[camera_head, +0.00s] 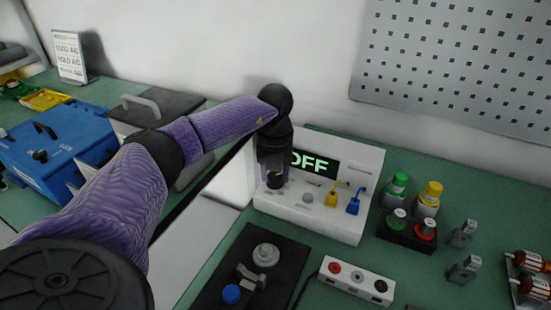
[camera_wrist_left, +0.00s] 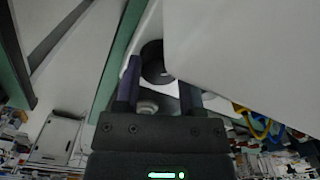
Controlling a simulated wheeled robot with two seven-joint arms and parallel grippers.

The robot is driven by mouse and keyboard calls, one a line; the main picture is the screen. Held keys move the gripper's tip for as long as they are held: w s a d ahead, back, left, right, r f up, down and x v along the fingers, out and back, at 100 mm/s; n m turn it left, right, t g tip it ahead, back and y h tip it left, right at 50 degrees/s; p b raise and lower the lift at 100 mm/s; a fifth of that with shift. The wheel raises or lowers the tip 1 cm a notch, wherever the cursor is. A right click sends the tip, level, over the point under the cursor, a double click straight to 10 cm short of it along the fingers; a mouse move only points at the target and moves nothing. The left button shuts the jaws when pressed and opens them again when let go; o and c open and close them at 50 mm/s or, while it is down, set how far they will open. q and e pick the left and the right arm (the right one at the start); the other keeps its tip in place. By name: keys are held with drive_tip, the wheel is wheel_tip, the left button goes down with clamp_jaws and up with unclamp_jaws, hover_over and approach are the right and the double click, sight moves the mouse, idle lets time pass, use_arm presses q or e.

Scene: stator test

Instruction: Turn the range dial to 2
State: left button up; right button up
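The white tester (camera_head: 309,217) stands against the wall with a green "OFF" on its dark display (camera_head: 318,163). The black range dial (camera_head: 275,181) is at the left of its front, mostly hidden by my left gripper (camera_head: 272,172) in the head view. In the left wrist view the dial (camera_wrist_left: 154,62) shows as a dark round knob just ahead of and between the fingertips of my left gripper (camera_wrist_left: 160,82). The fingers are apart, with a gap seen by the knob; contact cannot be made out. My right gripper is not in view.
A grey round button (camera_head: 307,198) and yellow and blue plugs (camera_head: 353,205) are right of the dial.

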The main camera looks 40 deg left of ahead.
use_arm(q)
drive_tip(key=shift+c, duration=1.2)
drive_tip(key=shift+m, duration=0.6)
drive_tip(key=m, duration=0.5)
drive_tip(key=shift+m, duration=1.4)
drive_tip(key=o, duration=0.9)
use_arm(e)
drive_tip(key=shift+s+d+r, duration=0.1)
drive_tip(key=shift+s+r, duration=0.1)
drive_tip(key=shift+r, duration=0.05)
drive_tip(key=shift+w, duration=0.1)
